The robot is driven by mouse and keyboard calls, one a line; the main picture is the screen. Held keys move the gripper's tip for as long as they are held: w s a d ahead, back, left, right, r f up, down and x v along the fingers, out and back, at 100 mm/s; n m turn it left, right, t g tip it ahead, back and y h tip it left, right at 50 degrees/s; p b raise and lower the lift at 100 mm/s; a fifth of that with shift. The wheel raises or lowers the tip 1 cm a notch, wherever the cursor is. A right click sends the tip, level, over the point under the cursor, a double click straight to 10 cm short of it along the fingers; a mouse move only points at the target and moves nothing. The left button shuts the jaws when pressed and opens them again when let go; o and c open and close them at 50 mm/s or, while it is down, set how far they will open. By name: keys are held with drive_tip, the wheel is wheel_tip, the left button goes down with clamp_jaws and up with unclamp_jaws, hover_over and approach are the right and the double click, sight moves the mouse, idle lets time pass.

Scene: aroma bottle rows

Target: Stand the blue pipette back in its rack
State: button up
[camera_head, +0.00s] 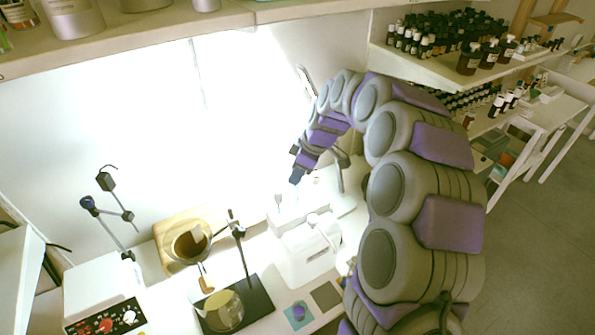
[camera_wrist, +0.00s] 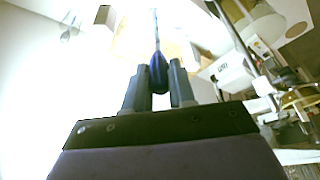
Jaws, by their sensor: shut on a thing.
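My gripper (camera_wrist: 159,66) is shut on the blue pipette (camera_wrist: 157,75), gripping its dark blue bulb in the wrist view. Its thin stem extends away from the fingers towards the top of that view. In the head view my gripper (camera_head: 296,177) is small, at the end of the purple and grey arm, above the bright back part of the bench. The pipette cannot be made out clearly there. I cannot pick out the pipette rack with certainty in either view; the area below the gripper is washed out by glare.
A white instrument (camera_head: 310,250) stands below the gripper. To its left are a dark stand (camera_head: 240,250) with a glass beaker (camera_head: 222,310), a round wooden-coloured piece (camera_head: 185,240) and a control box (camera_head: 105,300). Shelves of dark bottles (camera_head: 470,60) are at upper right.

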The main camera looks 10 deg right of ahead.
drive_tip(key=shift+f+b, duration=0.5)
drive_tip(key=shift+f, duration=0.9)
drive_tip(key=shift+f, duration=0.35)
drive_tip(key=shift+f+b, duration=0.4)
drive_tip(key=shift+f, duration=0.15)
drive_tip(key=o, duration=0.7)
drive_tip(key=shift+r, duration=0.1)
drive_tip(key=shift+p+v, duration=0.4)
drive_tip(key=shift+v, duration=2)
drive_tip(key=shift+r+p, duration=0.8)
drive_tip(key=shift+r, duration=1.7)
